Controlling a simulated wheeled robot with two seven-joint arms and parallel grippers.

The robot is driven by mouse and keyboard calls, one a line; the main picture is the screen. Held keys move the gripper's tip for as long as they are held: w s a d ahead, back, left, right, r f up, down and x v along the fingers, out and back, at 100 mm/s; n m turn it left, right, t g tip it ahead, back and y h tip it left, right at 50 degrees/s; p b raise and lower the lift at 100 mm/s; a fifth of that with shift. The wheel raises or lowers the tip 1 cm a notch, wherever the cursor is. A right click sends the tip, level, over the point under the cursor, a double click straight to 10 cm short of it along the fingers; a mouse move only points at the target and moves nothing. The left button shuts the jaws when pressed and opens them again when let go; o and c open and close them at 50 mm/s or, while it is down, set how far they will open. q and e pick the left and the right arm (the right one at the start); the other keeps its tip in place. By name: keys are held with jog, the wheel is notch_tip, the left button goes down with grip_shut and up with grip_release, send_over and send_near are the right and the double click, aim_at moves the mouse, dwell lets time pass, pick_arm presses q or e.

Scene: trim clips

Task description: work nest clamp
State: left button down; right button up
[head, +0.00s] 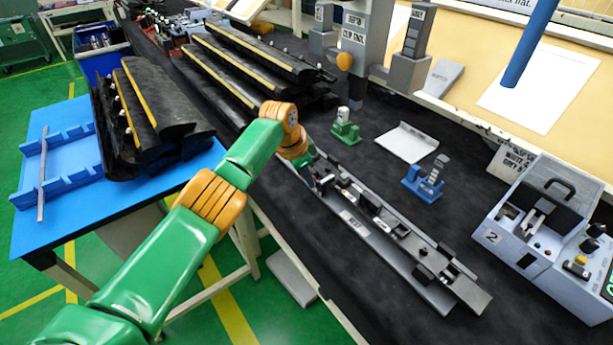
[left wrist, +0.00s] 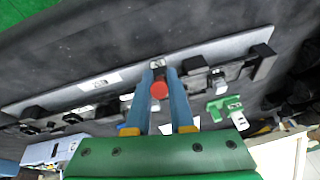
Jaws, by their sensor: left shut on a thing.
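The nest (head: 400,250) is a long grey rail with black blocks and a white label, lying diagonally on the dark bench. It also crosses the left wrist view (left wrist: 115,78). My left gripper (head: 316,182) is at the far end of the nest. In the left wrist view its two blue fingers (left wrist: 160,84) are shut on a red clamp handle (left wrist: 159,91). A small metal part shows just beyond the handle, at the nest. My arm's wrist hides part of this end in the head view. My right gripper is in neither view.
A green fixture (head: 345,130), a white plate (head: 407,142) and a blue fixture (head: 427,180) stand behind the nest. A grey tester box (head: 545,235) is at right. Black trim parts (head: 150,100) lie on the blue table (head: 100,205). Bare bench lies in front of the blue fixture.

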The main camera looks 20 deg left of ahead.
pick_arm(q)
jog(key=shift+f, duration=0.1)
jog(key=c, duration=0.8)
grip_release()
jog(key=shift+r, duration=0.5)
jog(key=b+v, duration=0.1)
jog(key=v, duration=0.5)
jog(key=shift+s, duration=0.15)
